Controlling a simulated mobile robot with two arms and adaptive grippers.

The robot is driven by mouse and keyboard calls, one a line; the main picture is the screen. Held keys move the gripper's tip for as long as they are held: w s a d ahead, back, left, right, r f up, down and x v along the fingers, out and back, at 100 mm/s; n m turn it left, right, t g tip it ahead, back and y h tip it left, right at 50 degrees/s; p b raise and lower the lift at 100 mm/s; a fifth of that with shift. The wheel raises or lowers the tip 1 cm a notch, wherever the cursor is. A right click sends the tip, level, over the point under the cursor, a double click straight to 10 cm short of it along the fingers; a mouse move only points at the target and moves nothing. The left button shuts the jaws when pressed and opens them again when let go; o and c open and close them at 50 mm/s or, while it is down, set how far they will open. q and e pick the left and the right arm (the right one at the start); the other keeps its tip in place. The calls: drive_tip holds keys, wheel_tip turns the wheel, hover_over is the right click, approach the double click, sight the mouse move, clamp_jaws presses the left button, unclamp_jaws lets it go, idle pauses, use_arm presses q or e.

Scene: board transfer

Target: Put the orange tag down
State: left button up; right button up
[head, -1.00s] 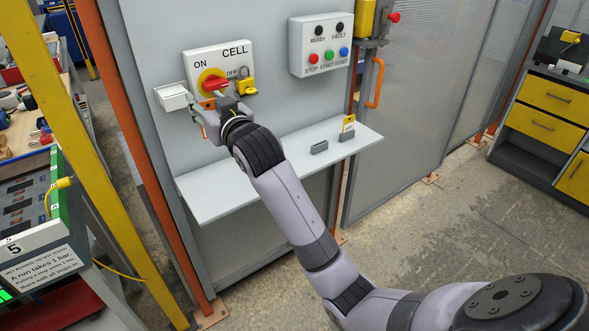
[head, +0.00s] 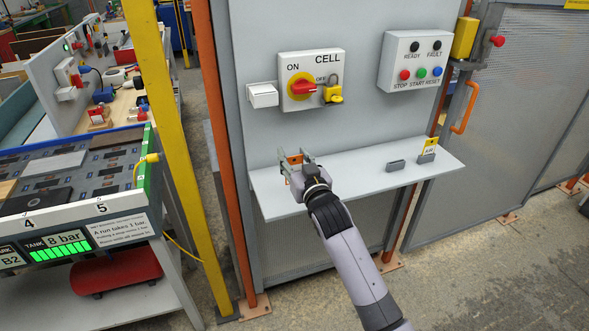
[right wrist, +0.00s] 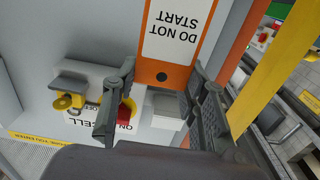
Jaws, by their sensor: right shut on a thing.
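The orange tag (head: 295,159) is in my right gripper (head: 297,164), above the left part of the grey shelf (head: 350,169) under the CELL switch. In the right wrist view the tag (right wrist: 165,68) shows its white panel reading DO NOT START, upside down, between the two fingers. The gripper is shut on its end with the dark round hole. I cannot tell whether the tag touches the shelf or the panel. My left gripper is not in view.
The red CELL switch (head: 304,88) with a yellow padlock (head: 333,95) and a white box (head: 262,95) are above. A small grey holder (head: 396,165) and a yellow tag (head: 431,145) in another holder are on the shelf's right. The shelf between is bare.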

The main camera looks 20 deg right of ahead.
drive_tip(key=shift+f, duration=1.8)
drive_tip(key=shift+f, duration=0.1)
drive_tip(key=o, duration=0.8)
drive_tip(key=s+b, duration=0.1)
drive_tip(key=s, duration=1.1)
drive_tip(key=shift+d, duration=0.2)
